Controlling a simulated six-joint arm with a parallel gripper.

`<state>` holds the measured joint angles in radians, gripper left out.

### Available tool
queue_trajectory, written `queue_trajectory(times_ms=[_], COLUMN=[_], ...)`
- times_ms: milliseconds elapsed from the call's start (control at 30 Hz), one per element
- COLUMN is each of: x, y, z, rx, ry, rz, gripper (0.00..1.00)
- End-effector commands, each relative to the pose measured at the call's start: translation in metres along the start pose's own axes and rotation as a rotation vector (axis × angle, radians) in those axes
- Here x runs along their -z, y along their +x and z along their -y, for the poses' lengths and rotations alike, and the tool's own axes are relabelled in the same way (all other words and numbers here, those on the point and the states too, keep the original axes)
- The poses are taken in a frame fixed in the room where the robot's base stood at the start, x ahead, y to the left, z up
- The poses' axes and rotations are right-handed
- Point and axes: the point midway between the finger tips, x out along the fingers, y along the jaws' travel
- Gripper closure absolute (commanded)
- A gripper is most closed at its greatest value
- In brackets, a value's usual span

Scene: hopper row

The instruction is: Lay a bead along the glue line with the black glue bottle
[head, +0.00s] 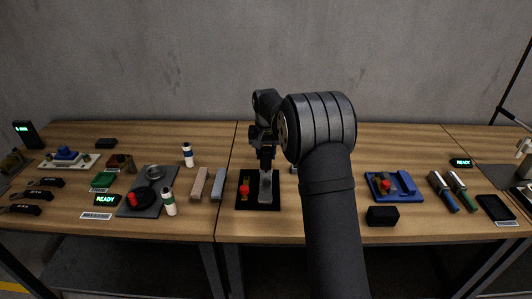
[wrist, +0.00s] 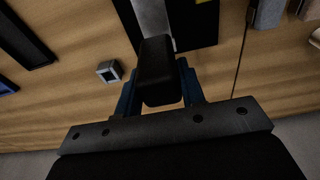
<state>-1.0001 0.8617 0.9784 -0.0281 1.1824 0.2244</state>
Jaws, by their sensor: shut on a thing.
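My gripper (head: 265,151) is above the rear part of a black board on the bench, pointing down. In the wrist view its blue fingers (wrist: 158,88) are shut on a black block-like body, the black glue bottle (wrist: 156,66). The bottle's tip is hidden from me. The black board (head: 243,204) carries a pale grey strip (head: 265,188) and a red knob (head: 245,189) on a yellowish part. The grey strip also shows in the wrist view (wrist: 152,17), just beyond the bottle. I cannot make out the glue line, nor whether the bottle touches the strip.
A tan block (head: 198,184) and a blue-grey block (head: 218,185) lie left of the board. A small grey cube (wrist: 109,71) stands near the bottle. A blue fixture (head: 382,194) and a black box (head: 382,216) are to the right. My arm hides some bench.

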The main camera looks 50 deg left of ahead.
Motion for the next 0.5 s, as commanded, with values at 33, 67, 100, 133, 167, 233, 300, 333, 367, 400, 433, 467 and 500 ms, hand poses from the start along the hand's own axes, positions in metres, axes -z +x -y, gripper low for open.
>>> queue_trajectory(times_ms=[33,67,100,133,167,233,300,333,367,400,433,467,500], x=[0.0,0.0,-0.001,-0.001,-0.001,-0.001,-0.001,-0.001,-0.001,-0.002,-0.002,-0.002,-0.002], y=[0.001,0.002,0.003,0.004,0.005,0.007,0.009,0.01,0.011,0.012,0.013,0.014,0.015], z=[0.0,0.0,0.0,0.0,0.0,0.0,0.0,0.0,0.0,0.0,0.0,0.0,0.0], rx=[0.0,0.0,0.0,0.0,0.0,0.0,0.0,0.0,0.0,0.0,0.0,0.0,0.0], ry=[0.0,0.0,0.0,0.0,0.0,0.0,0.0,0.0,0.0,0.0,0.0,0.0,0.0], rz=[0.0,0.0,0.001,0.001,0.001,0.001,0.001,0.001,0.001,0.001,0.001,0.001,0.001], gripper=[0.89,0.89,0.89,0.89,0.89,0.89,0.89,0.89,0.89,0.89,0.89,0.89,0.89])
